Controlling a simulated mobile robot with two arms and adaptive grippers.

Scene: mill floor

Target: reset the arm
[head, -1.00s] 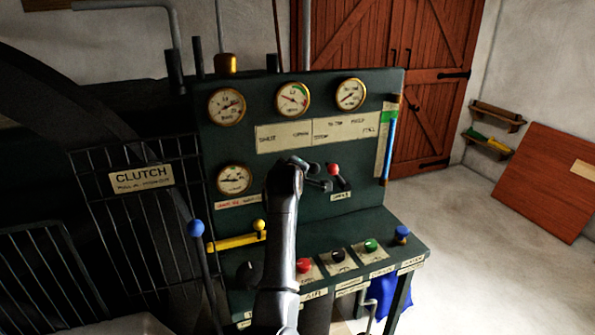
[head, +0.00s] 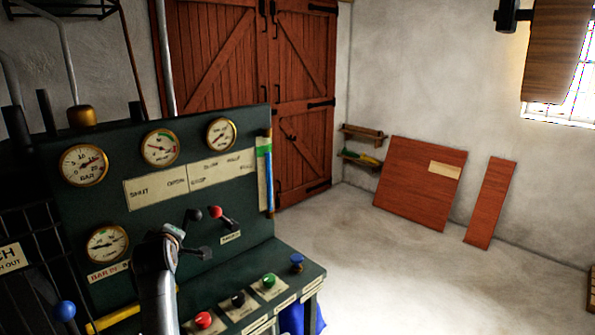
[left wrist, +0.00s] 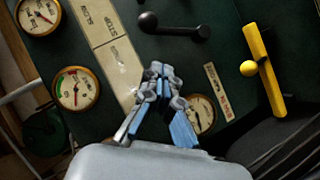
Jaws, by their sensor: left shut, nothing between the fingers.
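My left arm (head: 158,290) rises from the bottom of the head view in front of the dark green control panel. Its gripper (left wrist: 160,72) is shut and empty in the left wrist view, with blue-grey fingers close together. The gripper points at the panel face, near the lower gauge (left wrist: 203,112) and the label plate. In the head view the arm's own wrist hides most of the fingers. A black-knobbed lever (left wrist: 175,26) is beside the fingers, apart from them. My right gripper is in neither view.
A red-knobbed lever (head: 216,213) is right of the black one. A yellow lever (left wrist: 264,72) is on the panel's lower part. Red, black and green buttons (head: 269,281) line the ledge. A blue-knobbed lever (head: 65,311) stands left. Open floor (head: 390,270) lies right.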

